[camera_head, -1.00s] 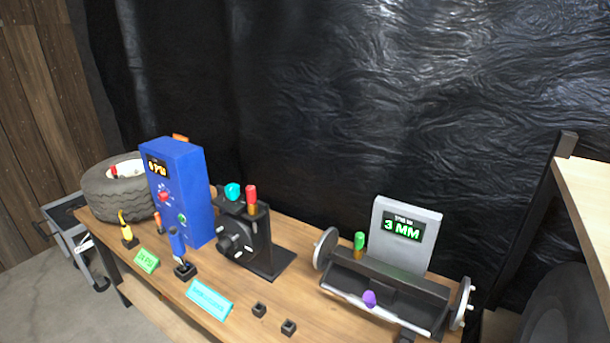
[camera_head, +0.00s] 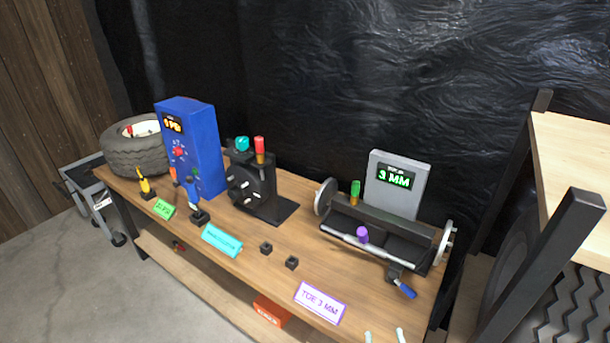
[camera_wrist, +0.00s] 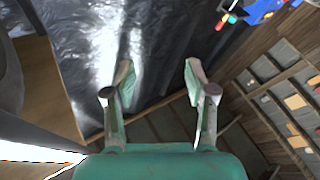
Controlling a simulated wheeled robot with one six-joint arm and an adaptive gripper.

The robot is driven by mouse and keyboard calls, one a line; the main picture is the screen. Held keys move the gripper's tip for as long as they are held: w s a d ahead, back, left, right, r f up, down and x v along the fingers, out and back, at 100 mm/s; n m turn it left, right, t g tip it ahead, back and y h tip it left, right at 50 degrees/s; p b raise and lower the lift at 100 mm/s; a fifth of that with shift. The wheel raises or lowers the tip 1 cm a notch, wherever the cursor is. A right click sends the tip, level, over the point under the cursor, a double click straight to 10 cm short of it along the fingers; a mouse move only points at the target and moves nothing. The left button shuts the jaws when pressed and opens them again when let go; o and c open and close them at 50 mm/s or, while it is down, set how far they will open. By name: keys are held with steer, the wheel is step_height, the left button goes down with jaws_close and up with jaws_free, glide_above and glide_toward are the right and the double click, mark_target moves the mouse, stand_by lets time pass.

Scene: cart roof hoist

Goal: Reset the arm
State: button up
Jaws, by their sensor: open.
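My gripper (camera_wrist: 158,82) is open and empty in the wrist view, with its two pale green fingers spread apart. Its fingertips also show at the bottom edge of the head view (camera_head: 384,336), in front of the workbench (camera_head: 262,297). The rest of my arm is out of the head view. Nothing is between the fingers, and they appear to touch nothing.
The bench holds a tire (camera_head: 136,146), a blue gauge box (camera_head: 205,150), a black device (camera_head: 252,188), a grey display reading 3 MM (camera_head: 398,183) and a purple-edged card (camera_head: 321,302). A shelf frame (camera_head: 545,268) stands at right. Floor at left front is clear.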

steer(key=s+f+m+g, duration=0.2)
steer(key=s+f+g, duration=0.1)
steer(key=s, duration=1.5)
steer(key=s+d+r+m+g, duration=0.1)
steer(key=s+r+g, duration=0.2)
steer(key=s, duration=1.2)
step_height(320, 180, up, 2)
steer(key=shift+s+r+g+h, duration=0.2)
steer(key=shift+s+g+h, duration=0.15)
steer(key=shift+g+h, duration=0.05)
